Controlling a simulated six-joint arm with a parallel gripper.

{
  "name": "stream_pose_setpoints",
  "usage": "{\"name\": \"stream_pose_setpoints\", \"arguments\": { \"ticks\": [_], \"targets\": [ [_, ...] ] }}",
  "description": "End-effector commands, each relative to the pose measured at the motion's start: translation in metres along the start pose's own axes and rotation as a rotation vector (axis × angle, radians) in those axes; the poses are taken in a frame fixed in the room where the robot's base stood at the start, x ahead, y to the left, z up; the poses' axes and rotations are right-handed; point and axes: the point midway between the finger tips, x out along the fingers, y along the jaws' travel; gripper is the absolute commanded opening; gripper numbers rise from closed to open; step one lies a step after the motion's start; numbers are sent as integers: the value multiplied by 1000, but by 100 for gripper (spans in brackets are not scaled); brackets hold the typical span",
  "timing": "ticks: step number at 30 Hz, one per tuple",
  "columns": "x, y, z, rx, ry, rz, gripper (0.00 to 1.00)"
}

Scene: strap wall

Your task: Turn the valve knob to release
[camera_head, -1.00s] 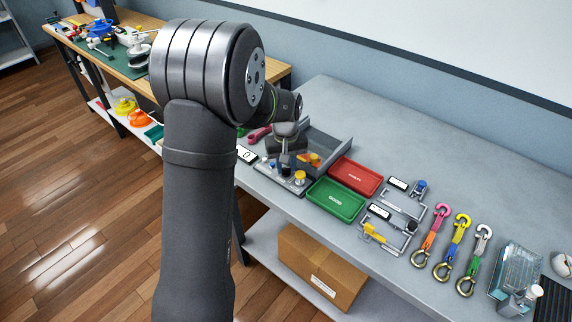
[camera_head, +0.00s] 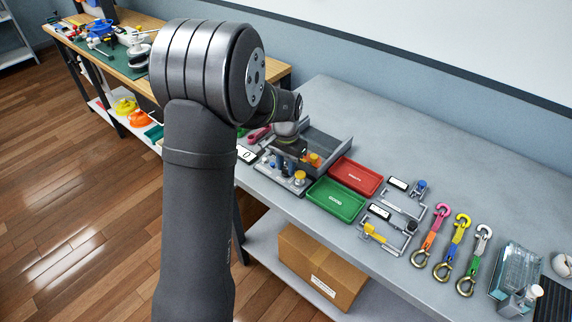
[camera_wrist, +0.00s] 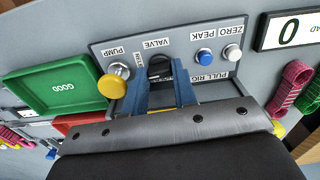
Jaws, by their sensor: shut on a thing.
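The black valve knob (camera_wrist: 160,68) sits on the grey pull rig panel (camera_wrist: 183,47) under the label VALVE in the wrist view. My gripper (camera_wrist: 159,80) has its two blue fingers on either side of the knob and is shut on it. A partly covered label stands left of the knob, and the finger hides part of it. In the head view my gripper (camera_head: 285,166) is down at the rig, and the knob is hidden there.
The yellow pump knob (camera_wrist: 113,82) is close left of my fingers. Blue (camera_wrist: 204,55) and white (camera_wrist: 232,52) buttons are to the right. A display (camera_wrist: 289,31) reads 0. The green tray (camera_head: 337,199) and red tray (camera_head: 355,176) lie beside the rig.

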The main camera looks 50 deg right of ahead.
Motion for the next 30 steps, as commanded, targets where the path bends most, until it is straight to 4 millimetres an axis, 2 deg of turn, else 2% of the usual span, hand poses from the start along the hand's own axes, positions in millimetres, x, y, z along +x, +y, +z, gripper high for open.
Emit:
{"name": "stream_pose_setpoints", "arguments": {
  "ticks": [9,22,23,26,30],
  "targets": [
    [-1,0,-1,82,2,-1,3],
    [-1,0,-1,90,3,-1,3],
    [-1,0,-1,90,3,-1,27],
    [-1,0,-1,90,2,-1,47],
    [-1,0,0,90,1,-1,47]
  ]
}}
